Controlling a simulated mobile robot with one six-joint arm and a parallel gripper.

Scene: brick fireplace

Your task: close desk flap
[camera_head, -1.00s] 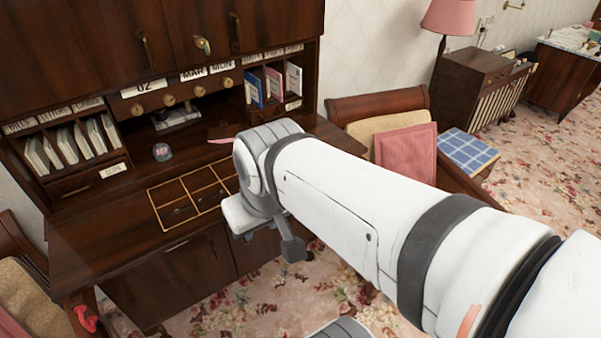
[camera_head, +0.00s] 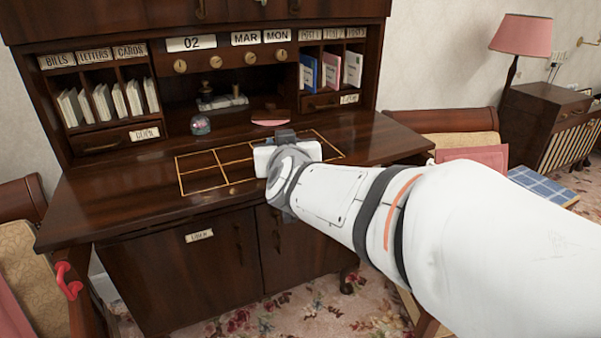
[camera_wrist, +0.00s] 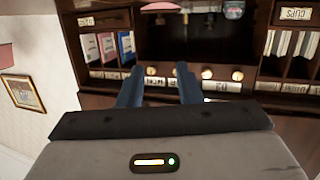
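The desk flap (camera_head: 110,212) is a dark wood panel with gold line inlay in the head view. It lies lowered and flat in front of the cubbyholes of the desk (camera_head: 165,265). My gripper (camera_wrist: 159,72) shows two dark fingers spread apart with nothing between them in the wrist view, so it is open. In the head view my wrist covers the middle of the flap's gold-lined part and hides the fingers. I cannot tell whether the gripper touches the flap. The wrist view is upside down and faces the cubbyholes.
A glass globe (camera_head: 200,125) and a pink item (camera_head: 270,122) lie behind the gold lines. Books (camera_head: 330,70) and envelopes (camera_head: 105,102) fill the cubbies. Chairs stand at left (camera_head: 30,255) and right (camera_head: 440,122). A pink lamp (camera_head: 521,32) is at the far right.

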